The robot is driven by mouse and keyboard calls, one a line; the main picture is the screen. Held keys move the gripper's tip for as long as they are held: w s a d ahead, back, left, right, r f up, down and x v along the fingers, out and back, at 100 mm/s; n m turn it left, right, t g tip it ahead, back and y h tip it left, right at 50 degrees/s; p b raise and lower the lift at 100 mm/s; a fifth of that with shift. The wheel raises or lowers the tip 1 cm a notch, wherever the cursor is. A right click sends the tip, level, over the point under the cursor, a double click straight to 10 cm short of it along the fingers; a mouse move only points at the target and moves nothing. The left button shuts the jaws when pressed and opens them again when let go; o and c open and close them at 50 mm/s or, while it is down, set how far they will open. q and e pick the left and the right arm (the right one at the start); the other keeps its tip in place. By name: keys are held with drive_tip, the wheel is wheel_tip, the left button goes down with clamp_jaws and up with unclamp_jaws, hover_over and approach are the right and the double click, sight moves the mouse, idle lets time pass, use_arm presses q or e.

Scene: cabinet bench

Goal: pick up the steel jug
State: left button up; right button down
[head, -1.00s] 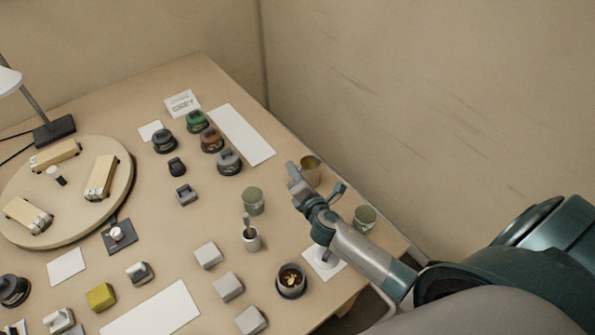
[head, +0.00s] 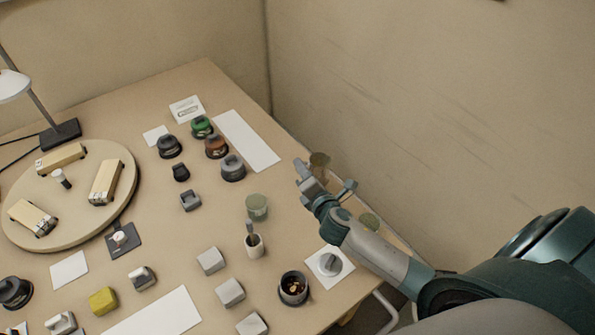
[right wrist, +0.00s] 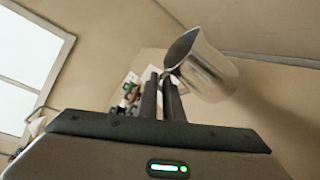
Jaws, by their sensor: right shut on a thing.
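The steel jug (right wrist: 208,68) is shiny, with an open mouth and pouring spout, and appears tilted in the right wrist view. My right gripper (right wrist: 165,80) is shut on it at its near side, apparently at the handle, which the fingers mostly hide. In the head view the jug (head: 320,159) is small and partly hidden behind my right gripper (head: 303,168), near the table's right edge. It appears raised off the table. My left gripper is in neither view.
A white strip (head: 247,140) lies bare nearby. The wall rises close behind the table's right edge.

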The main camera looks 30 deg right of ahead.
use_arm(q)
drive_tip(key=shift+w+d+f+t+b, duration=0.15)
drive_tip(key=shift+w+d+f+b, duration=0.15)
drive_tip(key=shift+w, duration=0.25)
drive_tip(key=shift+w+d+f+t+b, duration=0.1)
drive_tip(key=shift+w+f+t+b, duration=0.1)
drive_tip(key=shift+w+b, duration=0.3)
use_arm(e)
drive_tip(key=s+d+r, duration=0.6)
drive_tip(key=d, duration=0.2)
drive_tip(key=shift+s+r, duration=0.15)
drive_tip(key=shift+r, duration=0.05)
drive_tip(key=shift+d, duration=0.1)
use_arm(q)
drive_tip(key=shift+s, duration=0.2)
use_arm(e)
drive_tip(key=shift+r, duration=0.1)
